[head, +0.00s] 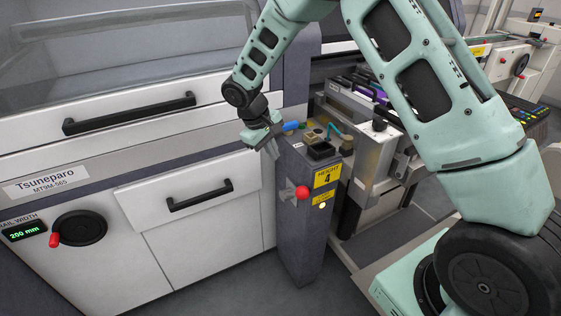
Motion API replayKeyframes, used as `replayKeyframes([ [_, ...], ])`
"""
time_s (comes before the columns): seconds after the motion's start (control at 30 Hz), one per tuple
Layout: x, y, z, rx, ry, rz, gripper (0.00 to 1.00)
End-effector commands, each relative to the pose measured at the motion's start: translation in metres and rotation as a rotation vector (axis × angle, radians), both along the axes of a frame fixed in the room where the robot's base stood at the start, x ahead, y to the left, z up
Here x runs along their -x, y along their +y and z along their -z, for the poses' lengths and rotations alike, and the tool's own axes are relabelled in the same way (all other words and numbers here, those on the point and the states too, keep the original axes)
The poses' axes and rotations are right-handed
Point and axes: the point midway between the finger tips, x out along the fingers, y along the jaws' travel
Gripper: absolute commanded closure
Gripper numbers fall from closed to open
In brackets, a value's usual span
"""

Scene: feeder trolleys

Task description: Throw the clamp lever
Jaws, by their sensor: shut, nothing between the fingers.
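A short lever with a red ball knob (301,193) sticks out of the front of a grey post (302,240). A small yellow label beside it is too small to read. A blue handle (291,126) lies near the top of the post, close to my gripper. Which of these two is the clamp lever I cannot tell for sure. My gripper (271,149) is shut and empty, at the upper left of the post, above and left of the red knob and clear of it. Whether it touches the blue handle I cannot tell.
A white machine with black drawer handles (200,196) and a black handwheel (80,228) fills the left. My arm crosses the upper right. Floor is free in front.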

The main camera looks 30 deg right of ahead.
Motion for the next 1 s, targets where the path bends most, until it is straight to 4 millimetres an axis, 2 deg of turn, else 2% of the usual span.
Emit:
replayKeyframes([
  [0.43, 0.005, -0.03, 0.084, 0.0, 0.004, 0.001, 1.0],
  [0.7, 0.028, -0.045, 0.1, 0.001, 0.002, -0.001, 1.0],
  [1.0, 0.032, -0.047, 0.103, 0.0, 0.0, -0.001, 1.0],
])
